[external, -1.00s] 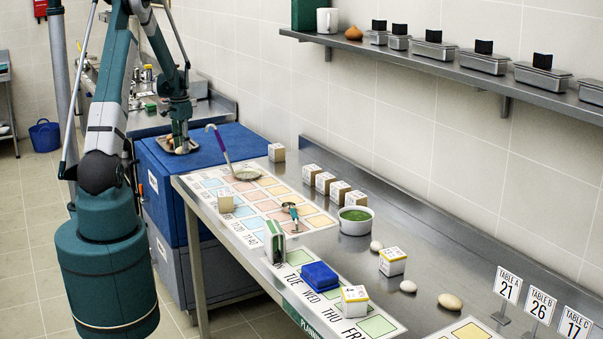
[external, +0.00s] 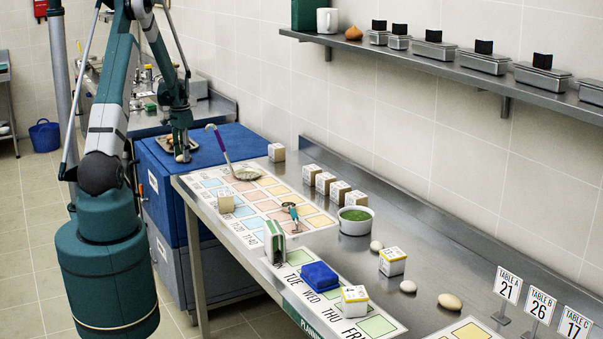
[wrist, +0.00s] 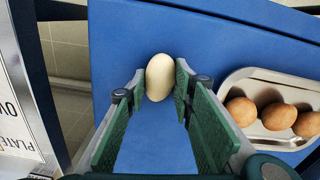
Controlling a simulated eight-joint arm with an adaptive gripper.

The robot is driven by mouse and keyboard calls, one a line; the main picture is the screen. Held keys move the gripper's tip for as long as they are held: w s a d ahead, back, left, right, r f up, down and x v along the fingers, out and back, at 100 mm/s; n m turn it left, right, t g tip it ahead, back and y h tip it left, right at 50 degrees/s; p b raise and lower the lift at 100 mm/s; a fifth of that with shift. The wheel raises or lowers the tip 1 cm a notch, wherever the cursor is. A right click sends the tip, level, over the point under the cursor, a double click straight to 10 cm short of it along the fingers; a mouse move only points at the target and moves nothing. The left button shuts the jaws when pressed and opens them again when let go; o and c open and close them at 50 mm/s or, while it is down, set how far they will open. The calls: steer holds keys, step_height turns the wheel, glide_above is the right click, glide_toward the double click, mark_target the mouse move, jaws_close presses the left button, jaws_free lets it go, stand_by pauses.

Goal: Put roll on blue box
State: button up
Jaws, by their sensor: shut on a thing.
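A pale, oval roll (wrist: 160,78) is between the fingertips of my gripper (wrist: 160,88) in the wrist view. The fingers are shut on its sides. Below it is the plain top of the large blue box (wrist: 145,150), which also shows in the external view (external: 235,145) at the left end of the counter. I cannot tell whether the roll touches the box top. In the external view my gripper (external: 184,155) is low over the box, and the roll is too small to make out clearly.
A metal tray (wrist: 262,74) with several brown, egg-like things (wrist: 278,117) lies on the box to the right in the wrist view. The steel counter (external: 440,262) holds a small blue case (external: 320,274), cartons and a green-filled bowl (external: 355,220). The box top left of the tray is bare.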

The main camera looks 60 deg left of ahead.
steer(key=shift+f, duration=0.15)
steer(key=o, duration=0.8)
step_height(320, 180, up, 12)
steer(key=shift+r+p, duration=0.2)
steer(key=shift+p, duration=0.35)
stand_by(0.4)
stand_by(0.4)
